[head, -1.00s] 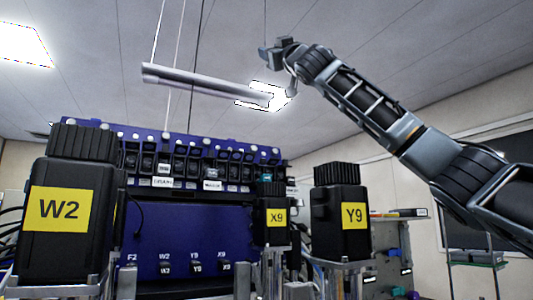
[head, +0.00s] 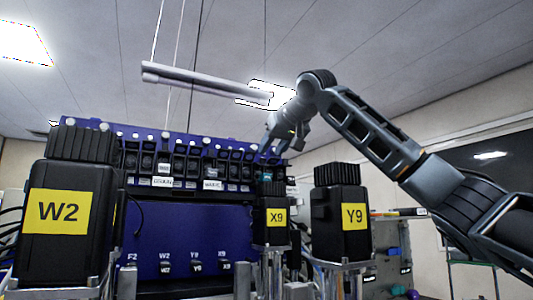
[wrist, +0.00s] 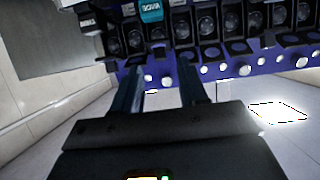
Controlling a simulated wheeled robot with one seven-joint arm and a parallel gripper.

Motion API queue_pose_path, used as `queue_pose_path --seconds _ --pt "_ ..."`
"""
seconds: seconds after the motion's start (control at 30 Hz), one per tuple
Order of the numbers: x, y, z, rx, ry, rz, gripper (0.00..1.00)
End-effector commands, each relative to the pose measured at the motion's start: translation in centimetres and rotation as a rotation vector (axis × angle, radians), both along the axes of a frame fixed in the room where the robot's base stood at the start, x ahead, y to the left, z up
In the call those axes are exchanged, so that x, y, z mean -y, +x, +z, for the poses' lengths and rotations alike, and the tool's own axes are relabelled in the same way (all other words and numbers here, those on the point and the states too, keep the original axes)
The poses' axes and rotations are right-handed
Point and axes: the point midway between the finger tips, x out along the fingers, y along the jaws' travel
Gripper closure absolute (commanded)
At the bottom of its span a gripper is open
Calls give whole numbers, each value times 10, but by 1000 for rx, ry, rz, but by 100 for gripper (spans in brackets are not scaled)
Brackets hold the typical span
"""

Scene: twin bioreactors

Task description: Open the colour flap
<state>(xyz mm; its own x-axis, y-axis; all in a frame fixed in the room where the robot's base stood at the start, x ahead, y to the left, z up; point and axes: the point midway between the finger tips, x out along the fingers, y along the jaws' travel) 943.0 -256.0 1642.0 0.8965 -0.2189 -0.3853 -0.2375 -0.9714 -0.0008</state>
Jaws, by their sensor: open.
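My gripper (head: 268,148) hangs from the bent arm in front of the upper right end of the blue panel (head: 190,232). In the wrist view its two fingers (wrist: 159,75) are apart, with nothing between them. They point at the panel's row of dark slots (wrist: 215,25), which appears upside down there. A teal label or flap (wrist: 151,10) shows beyond the fingers at the top, its lettering inverted and hard to read. I cannot tell for certain which part is the colour flap. The fingers look close to the panel's white-knobbed edge; contact cannot be judged.
Black motor blocks labelled W2 (head: 60,211), X9 (head: 276,216) and Y9 (head: 354,215) stand in front of the panel. A grey tube (head: 205,84) hangs from the ceiling above it. Open air lies around my arm at the upper right.

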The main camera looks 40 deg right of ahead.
Motion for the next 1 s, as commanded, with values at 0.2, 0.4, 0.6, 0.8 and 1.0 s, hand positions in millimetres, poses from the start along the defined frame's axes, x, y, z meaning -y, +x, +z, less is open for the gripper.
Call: queue_pose_path --seconds 0.2,0.4,0.6,0.8,1.0 --pt "7 27 -10 0 1 -1 57" --pt "9 38 -15 2 0 0 57" --pt "9 38 -16 2 0 0 57" --pt "9 38 -16 2 -1 -1 73" --pt "10 38 -16 2 -1 -1 92"
